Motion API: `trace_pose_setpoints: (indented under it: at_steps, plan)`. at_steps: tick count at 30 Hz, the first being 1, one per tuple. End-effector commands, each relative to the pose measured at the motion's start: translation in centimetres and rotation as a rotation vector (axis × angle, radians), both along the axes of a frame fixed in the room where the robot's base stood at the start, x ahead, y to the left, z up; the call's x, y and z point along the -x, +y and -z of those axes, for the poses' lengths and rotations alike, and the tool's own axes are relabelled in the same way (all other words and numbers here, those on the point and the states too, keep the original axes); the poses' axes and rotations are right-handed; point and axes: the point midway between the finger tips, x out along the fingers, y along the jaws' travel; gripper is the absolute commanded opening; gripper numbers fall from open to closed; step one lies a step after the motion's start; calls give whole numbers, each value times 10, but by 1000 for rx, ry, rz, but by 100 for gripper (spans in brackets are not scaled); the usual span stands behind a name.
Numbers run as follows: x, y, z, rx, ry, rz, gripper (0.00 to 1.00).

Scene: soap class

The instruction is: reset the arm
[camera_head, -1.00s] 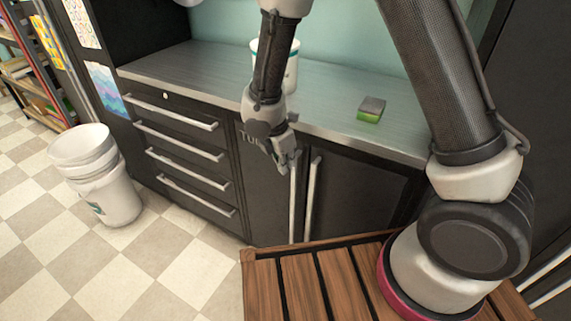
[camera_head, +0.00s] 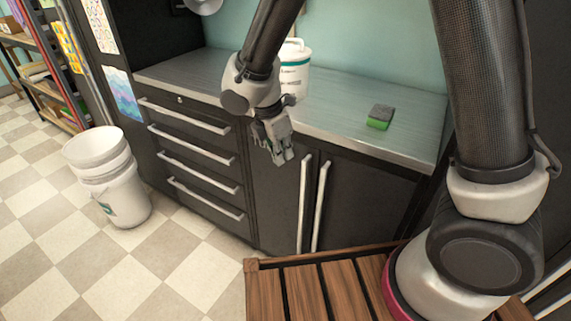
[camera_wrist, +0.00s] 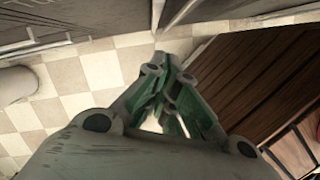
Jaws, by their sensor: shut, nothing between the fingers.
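My gripper (camera_head: 281,157) hangs in front of the dark cabinet, near the front edge of the metal countertop, pointing down. It is shut and empty. In the wrist view my gripper (camera_wrist: 166,85) shows its green-lined fingers together, with the checkered floor beyond. My arm comes down from the top of the head view, its wrist partly covering a white container on the counter.
A green and grey sponge (camera_head: 380,117) lies on the countertop (camera_head: 335,110). A white lidded container (camera_head: 294,68) stands behind my wrist. Stacked white buckets (camera_head: 112,180) stand on the floor at left. Wooden slats (camera_head: 300,285) lie below; open floor lies left of them.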

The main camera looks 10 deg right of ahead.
Motion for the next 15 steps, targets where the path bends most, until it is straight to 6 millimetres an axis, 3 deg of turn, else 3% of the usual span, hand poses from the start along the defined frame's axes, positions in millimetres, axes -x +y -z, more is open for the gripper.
trace_pose_setpoints:
  at_steps: [8, 11, 15]
  plan:
    - [2, 2, -11, -2, -4, 24, 0]
    - [5, -2, -11, 2, -13, 118, 0]
    - [34, -26, -9, 36, -8, 398, 0]
